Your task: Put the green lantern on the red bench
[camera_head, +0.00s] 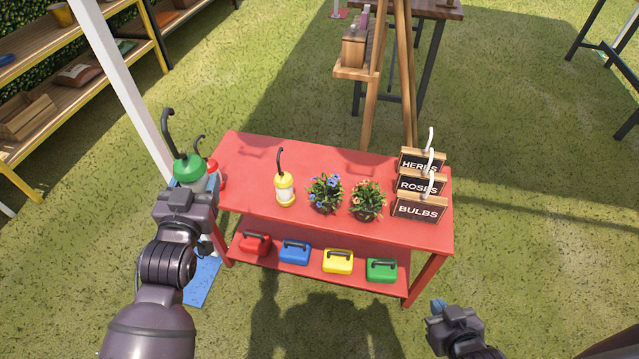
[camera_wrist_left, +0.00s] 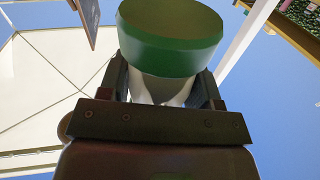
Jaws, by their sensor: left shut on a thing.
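The green lantern (camera_head: 188,168) has a green cap, a pale body and a dark hook. My left gripper (camera_head: 186,186) is shut on it and holds it upright at the left end of the red bench (camera_head: 330,228). In the left wrist view the green lantern (camera_wrist_left: 170,35) sits between the fingers of my left gripper (camera_wrist_left: 165,88). I cannot tell whether its base touches anything. A red lantern (camera_head: 213,172) is partly hidden behind it, and a yellow lantern (camera_head: 285,190) stands on the bench. My right gripper (camera_head: 447,316) is low at the right; its fingers are unclear.
Two potted flowers (camera_head: 346,197) stand mid-bench. Signs reading HERBS, ROSES and BULBS (camera_head: 420,209) stand at the right end. Several coloured boxes (camera_head: 338,261) sit on the lower shelf. A white post (camera_head: 125,85) rises at the left, and a wooden easel (camera_head: 376,90) stands behind.

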